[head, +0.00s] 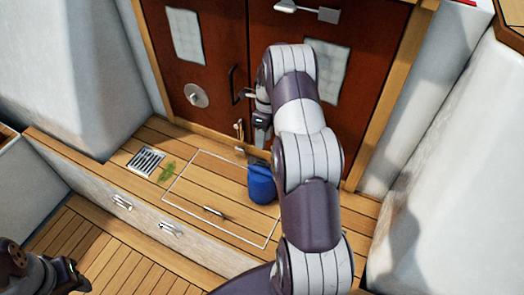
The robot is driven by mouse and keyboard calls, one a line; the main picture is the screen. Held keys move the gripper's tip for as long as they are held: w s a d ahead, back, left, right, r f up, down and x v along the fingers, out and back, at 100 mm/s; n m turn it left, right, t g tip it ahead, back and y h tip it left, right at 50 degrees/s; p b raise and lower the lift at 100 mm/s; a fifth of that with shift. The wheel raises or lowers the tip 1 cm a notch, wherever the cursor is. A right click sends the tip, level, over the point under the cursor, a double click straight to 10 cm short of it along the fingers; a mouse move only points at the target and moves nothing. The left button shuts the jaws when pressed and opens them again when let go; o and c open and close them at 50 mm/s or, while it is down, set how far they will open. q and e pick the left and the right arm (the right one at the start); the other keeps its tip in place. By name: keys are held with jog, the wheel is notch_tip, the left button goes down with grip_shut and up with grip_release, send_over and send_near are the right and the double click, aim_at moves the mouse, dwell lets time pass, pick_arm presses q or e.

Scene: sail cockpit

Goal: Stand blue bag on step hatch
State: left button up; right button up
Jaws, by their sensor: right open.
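The blue bag (262,185) stands upright, its base seemingly inside the far right part of the step hatch. My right arm hides its right side. The step hatch (205,190) is a wooden panel in the step, outlined in white, with a small dark handle. Its far right corner is hidden by the bag and my arm. My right gripper (258,118) is open and empty, in front of the brown doors and above and beyond the bag, apart from it. My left gripper (72,275) is at the lower left, partly out of frame, far from the bag; its jaws are unclear.
Brown double doors (215,60) with handles rise behind the step. A vent grate (146,161) and a green leaf (167,171) lie left of the hatch. White walls flank both sides. The hatch's left and middle are clear. Metal latches (122,202) sit on the step's front face.

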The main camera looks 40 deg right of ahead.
jog(key=s+a+r+n+h, duration=0.1)
jog(key=s+a+r+n, duration=0.2)
jog(key=a+r+n, duration=0.75)
jog(key=s+a+r+n+t, duration=0.1)
jog(key=s+a+n, duration=0.4)
jog(key=n, duration=0.5)
jog(key=s+a+r+n+t+h, duration=0.1)
jog(key=s+a+n, duration=0.5)
jog(key=s+n, duration=0.3)
jog(key=shift+r+n, duration=0.15)
jog(key=shift+n, duration=0.6)
jog(key=shift+a, duration=0.15)
jog(key=shift+s, duration=0.1)
